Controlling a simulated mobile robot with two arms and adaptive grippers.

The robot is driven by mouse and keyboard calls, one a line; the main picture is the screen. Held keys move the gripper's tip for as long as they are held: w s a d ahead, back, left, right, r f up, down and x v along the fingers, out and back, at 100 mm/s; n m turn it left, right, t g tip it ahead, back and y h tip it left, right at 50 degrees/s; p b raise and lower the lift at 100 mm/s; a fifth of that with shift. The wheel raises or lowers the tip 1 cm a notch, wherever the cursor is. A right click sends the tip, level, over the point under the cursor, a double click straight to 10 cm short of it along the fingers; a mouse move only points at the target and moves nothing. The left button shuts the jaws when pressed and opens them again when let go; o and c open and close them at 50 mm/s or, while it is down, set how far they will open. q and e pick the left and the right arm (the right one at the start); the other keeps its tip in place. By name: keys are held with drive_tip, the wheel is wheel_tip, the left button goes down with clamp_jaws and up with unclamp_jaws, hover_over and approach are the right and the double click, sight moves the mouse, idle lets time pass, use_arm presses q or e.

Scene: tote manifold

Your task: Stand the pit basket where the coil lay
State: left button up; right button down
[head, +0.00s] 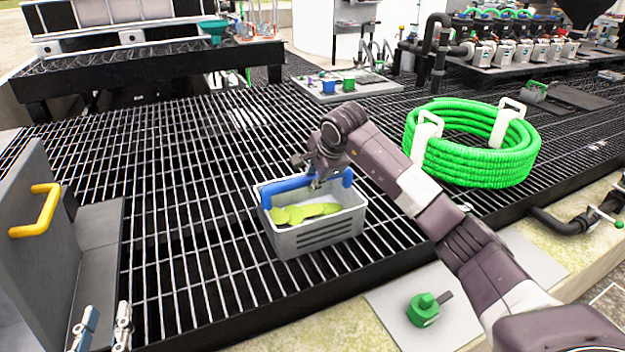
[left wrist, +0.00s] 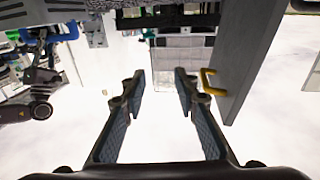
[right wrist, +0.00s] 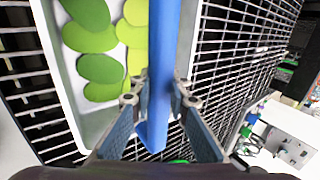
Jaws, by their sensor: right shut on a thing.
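The pit basket (head: 318,238) is a light grey bin with a blue bar handle (head: 285,184) and several flat yellow-green pieces (head: 300,212) inside. In the head view it is over the grating near the middle; I cannot tell whether it touches the bars. My right gripper (head: 317,182) is shut on the blue handle, which runs between its fingers in the right wrist view (right wrist: 158,95). The coil (head: 470,150) is a bright green hose ring with white straps, lying on the grating at the right. My left gripper (head: 104,326) is open and empty, also in the left wrist view (left wrist: 160,85).
A grey upright panel (head: 50,250) with a yellow handle (head: 36,211) stands at left. A pale plate (head: 455,325) with a green fitting (head: 424,309) lies in front. A low tray (head: 345,88) with small cups sits behind. The grating (head: 170,190) left of the basket is clear.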

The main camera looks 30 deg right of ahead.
drive_tip(key=c, duration=1.8)
unclamp_jaws()
drive_tip(key=shift+c, duration=0.2)
